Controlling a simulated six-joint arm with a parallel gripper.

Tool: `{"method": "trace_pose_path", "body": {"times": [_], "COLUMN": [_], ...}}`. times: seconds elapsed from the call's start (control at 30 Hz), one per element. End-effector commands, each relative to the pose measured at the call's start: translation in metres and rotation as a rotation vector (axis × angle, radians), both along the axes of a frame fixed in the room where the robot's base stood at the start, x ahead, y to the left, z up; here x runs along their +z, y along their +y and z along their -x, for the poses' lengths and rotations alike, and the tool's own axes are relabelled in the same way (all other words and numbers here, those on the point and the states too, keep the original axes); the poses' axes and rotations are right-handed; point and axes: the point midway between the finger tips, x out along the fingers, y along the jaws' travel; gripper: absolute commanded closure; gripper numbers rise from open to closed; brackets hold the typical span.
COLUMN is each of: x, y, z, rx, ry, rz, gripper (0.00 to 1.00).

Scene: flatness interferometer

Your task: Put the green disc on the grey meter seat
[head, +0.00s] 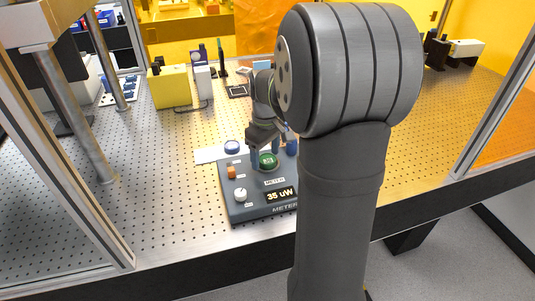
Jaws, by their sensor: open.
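The green disc (268,160) lies flat at the upper middle of the dark meter box (250,209). The grey seat is not distinctly visible; the disc and my gripper cover that spot, and I cannot tell exactly how the disc sits on it. My gripper (267,157) points down over the disc, with its fingers apart around it. It is open, and I cannot tell whether a finger touches the disc. My own arm hides the right end of the meter.
The meter has an orange knob (231,172), a white knob (240,195) and a display (280,196) reading "35 uW". A yellow box (169,87) stands further back. The perforated table's left part is mostly clear.

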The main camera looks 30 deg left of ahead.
Motion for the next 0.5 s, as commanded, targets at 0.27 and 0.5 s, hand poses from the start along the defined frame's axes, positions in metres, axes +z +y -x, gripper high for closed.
{"method": "trace_pose_path", "body": {"times": [0.27,0.5], "x": [0.069,0.106], "y": [0.000,-0.001], "z": [-0.003,-0.004], "rx": [-0.001,-0.001], "ry": [-0.011,-0.011], "rz": [-0.005,-0.004], "gripper": [0.32,0.32]}}
